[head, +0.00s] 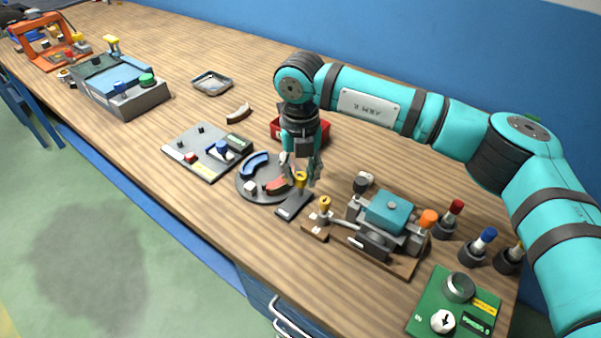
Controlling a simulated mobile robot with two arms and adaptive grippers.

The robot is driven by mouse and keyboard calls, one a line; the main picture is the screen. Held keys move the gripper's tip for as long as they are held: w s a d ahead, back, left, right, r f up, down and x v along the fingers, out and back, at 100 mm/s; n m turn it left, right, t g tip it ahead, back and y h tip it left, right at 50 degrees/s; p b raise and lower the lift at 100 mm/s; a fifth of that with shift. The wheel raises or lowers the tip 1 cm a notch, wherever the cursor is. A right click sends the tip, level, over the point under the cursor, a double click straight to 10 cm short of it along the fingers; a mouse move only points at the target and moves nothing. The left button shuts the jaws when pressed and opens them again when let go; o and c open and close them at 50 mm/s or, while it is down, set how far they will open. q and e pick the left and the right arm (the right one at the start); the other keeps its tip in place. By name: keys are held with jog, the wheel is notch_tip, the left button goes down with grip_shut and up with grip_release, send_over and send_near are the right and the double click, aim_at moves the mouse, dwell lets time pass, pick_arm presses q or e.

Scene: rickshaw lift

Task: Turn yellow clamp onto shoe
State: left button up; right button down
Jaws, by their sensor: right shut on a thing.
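My right gripper (301,180) points down at the middle of the bench and is shut on the yellow clamp (301,177). The clamp stands over a dark flat block (292,207) at the edge of a round grey plate (262,198). On the plate lie a curved blue shoe (254,165) and a curved red shoe (278,186), the red one close beside the gripper. The fingers partly hide the clamp, and I cannot tell whether it touches a shoe. My left gripper is not in view.
A red tray (318,134) is behind the gripper. A board with a blue knob (207,152) lies left, and a loose beige curved piece (238,113) behind it. Bench is clear at front left.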

aim_at(301, 175)
dwell(0.3)
jog(key=c, duration=1.1)
grip_release()
jog(key=shift+o, duration=0.2)
jog(key=shift+r, duration=0.1)
notch_tip(301, 175, up, 12)
